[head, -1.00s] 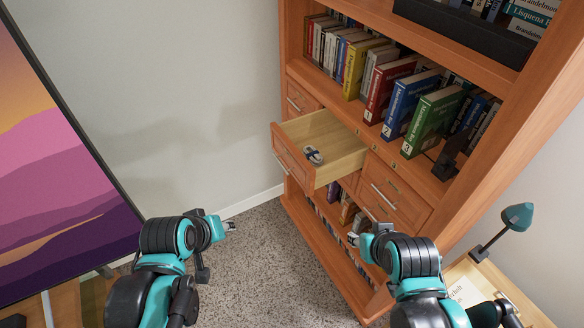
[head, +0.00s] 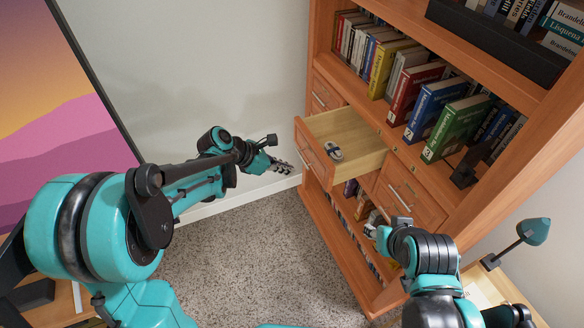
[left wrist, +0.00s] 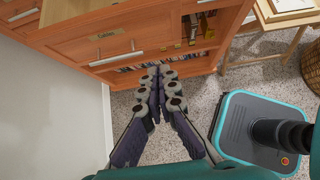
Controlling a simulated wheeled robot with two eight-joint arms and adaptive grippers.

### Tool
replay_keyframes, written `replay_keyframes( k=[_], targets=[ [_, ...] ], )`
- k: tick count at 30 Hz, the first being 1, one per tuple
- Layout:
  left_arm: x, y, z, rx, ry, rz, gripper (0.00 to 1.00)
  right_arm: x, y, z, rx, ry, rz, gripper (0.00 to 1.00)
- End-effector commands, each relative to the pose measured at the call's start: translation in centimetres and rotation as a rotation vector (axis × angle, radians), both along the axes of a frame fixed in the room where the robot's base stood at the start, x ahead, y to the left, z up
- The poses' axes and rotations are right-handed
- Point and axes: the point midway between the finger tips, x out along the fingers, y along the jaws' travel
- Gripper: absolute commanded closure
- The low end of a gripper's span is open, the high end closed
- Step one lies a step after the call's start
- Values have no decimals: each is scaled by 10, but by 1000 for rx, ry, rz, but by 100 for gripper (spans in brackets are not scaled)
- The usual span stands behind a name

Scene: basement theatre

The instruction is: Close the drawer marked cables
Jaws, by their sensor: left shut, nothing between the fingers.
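The open drawer (head: 345,140) juts out from the left part of the wooden bookcase, with a small grey and dark object (head: 333,151) lying inside it. I cannot read a cables mark on it in the head view. My left gripper (head: 284,167) is shut and empty, just left of the drawer's front and apart from it. In the left wrist view the shut fingers (left wrist: 160,75) point toward the bookcase drawer fronts (left wrist: 95,40). My right gripper (head: 372,230) is low in front of the bookcase; its finger state is unclear.
Closed drawers (head: 410,195) are right of the open one. Books (head: 440,105) fill the shelf above. A green lamp (head: 533,231) stands on a side table at the right. A large picture panel (head: 75,110) is at the left. The carpet (head: 250,240) is clear.

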Motion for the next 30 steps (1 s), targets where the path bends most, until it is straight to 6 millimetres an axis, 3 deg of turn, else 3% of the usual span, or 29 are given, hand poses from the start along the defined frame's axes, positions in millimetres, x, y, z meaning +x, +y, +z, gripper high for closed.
replay_keyframes(
  k=[11,18,30],
  targets=[
    [27,-51,-59,3,-3,-5,100,0,0,-24,0,0,0,60],
    [42,-78,-55,3,-2,-4,100,0,0,-28,0,0,0,60],
    [45,-83,-54,3,-2,-2,100,0,0,-28,0,0,0,60]
  ],
)
